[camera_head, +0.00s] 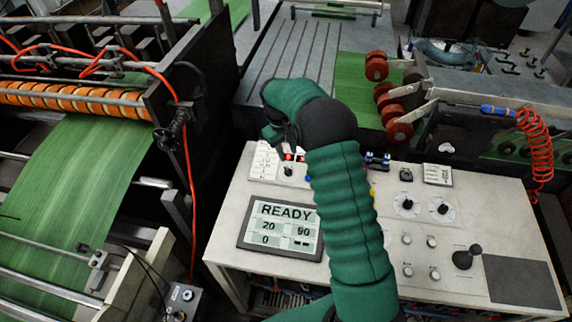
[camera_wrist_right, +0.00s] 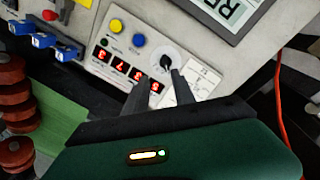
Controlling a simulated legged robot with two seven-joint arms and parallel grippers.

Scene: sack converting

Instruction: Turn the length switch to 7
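A black rotary knob (camera_wrist_right: 165,62) with a pale pointer mark sits on a white dial on the control panel, beside a row of small red digit displays (camera_wrist_right: 121,65). Its label and setting are too small to read. In the head view the knob (camera_head: 288,171) shows just below the red digits. My right gripper (camera_wrist_right: 160,77) is open, with its two dark fingers apart and nothing between them. The fingertips point at the knob from just short of it; contact cannot be told. In the head view the right gripper (camera_head: 277,134) is mostly hidden by my green sleeve. My left gripper is not in view.
The panel (camera_head: 470,230) also carries a READY screen (camera_head: 281,226), two more dial knobs (camera_head: 408,204), several round buttons and a black joystick (camera_head: 464,258). Yellow (camera_wrist_right: 116,25) and blue (camera_wrist_right: 138,40) buttons lie close to the knob. Red rollers (camera_head: 398,130) stand behind the panel.

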